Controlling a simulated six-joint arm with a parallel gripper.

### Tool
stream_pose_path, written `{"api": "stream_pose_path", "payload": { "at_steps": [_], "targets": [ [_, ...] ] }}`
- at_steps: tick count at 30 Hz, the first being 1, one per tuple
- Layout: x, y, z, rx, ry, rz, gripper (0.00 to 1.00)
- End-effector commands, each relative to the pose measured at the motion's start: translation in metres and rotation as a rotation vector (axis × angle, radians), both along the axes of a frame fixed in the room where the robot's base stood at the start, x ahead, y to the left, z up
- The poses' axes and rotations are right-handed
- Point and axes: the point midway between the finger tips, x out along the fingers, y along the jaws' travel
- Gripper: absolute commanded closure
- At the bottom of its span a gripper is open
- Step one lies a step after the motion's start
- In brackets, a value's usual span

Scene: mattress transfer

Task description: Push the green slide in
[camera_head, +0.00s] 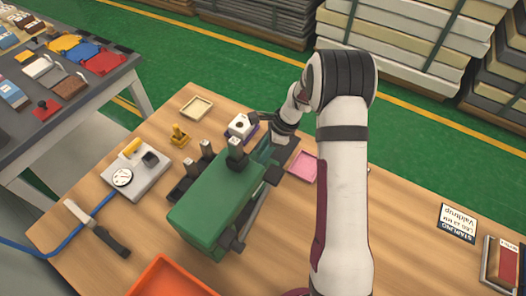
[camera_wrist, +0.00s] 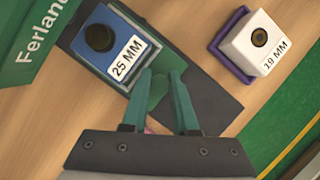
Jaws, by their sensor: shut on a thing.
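The green machine (camera_head: 215,200) stands on the wooden table, and its lettered side (camera_wrist: 28,45) shows at the upper left of the wrist view. The green slide (camera_wrist: 172,78) lies on a dark grey rail (camera_wrist: 215,105) that sticks out from the machine. In the head view my gripper (camera_head: 275,140) is at the machine's far right end, partly hidden by my arm.
A white 19 MM block (camera_wrist: 258,42) in a purple holder stands beside the rail. A pink tray (camera_head: 303,165) lies right of the rail, and an orange bin (camera_head: 170,280) is at the front. A gauge (camera_head: 122,177) and a hammer (camera_head: 97,228) lie left.

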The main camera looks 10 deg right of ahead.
Motion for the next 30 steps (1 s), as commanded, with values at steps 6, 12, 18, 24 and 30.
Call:
{"api": "stream_pose_path", "payload": {
  "at_steps": [6,12,18,24,30],
  "targets": [
    [-0.013,0.015,0.001,0.002,-0.002,0.003,1.00],
    [-0.031,0.032,0.001,0.002,-0.001,0.001,1.00],
    [-0.034,0.034,0.001,0.004,0.003,0.000,1.00],
    [-0.034,0.034,0.000,0.005,0.005,0.000,0.60],
    [-0.033,0.033,0.000,0.003,0.003,0.000,0.60]
  ]
}}
